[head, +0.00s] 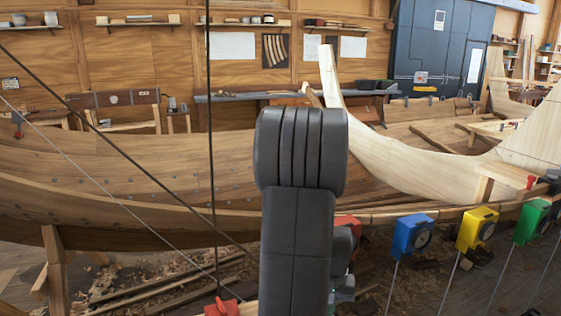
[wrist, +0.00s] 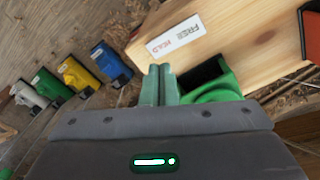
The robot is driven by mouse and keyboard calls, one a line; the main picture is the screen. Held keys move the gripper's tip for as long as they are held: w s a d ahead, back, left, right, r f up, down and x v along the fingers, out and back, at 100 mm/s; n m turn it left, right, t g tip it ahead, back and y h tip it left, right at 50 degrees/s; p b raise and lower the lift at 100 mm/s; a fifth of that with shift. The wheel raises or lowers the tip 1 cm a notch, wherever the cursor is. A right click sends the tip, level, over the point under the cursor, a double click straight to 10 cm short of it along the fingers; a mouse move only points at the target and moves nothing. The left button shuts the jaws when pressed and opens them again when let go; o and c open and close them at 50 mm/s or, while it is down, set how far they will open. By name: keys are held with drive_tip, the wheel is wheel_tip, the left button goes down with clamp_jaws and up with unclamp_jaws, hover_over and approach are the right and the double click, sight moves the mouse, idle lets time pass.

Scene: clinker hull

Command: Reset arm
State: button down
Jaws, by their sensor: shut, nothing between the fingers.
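My gripper (wrist: 158,70) shows in the wrist view with its two pale green fingers side by side and touching. It is shut and holds nothing. The fingertips are beside a light wooden block (wrist: 230,45) that carries a white label (wrist: 173,40) reading "FREE" and "HOLD". In the head view my dark arm rises in the middle and hides most of the gripper and part of the hull behind it.
The plank hull (head: 130,165) spans the head view. Blue (head: 412,235), yellow (head: 477,228) and green (head: 531,221) boxes hang along its edge at right. A green curved part (wrist: 215,93) is right of my fingers. Dark cords cross the left side.

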wheel_tip(320, 180, down, 7)
drive_tip(key=b, duration=0.5)
drive_tip(key=shift+r, duration=0.3)
drive_tip(key=shift+r+p, duration=0.1)
drive_tip(key=shift+p, duration=0.2)
wheel_tip(320, 180, up, 9)
drive_tip(key=p, duration=0.7)
idle(0.6)
drive_tip(key=shift+a, duration=0.1)
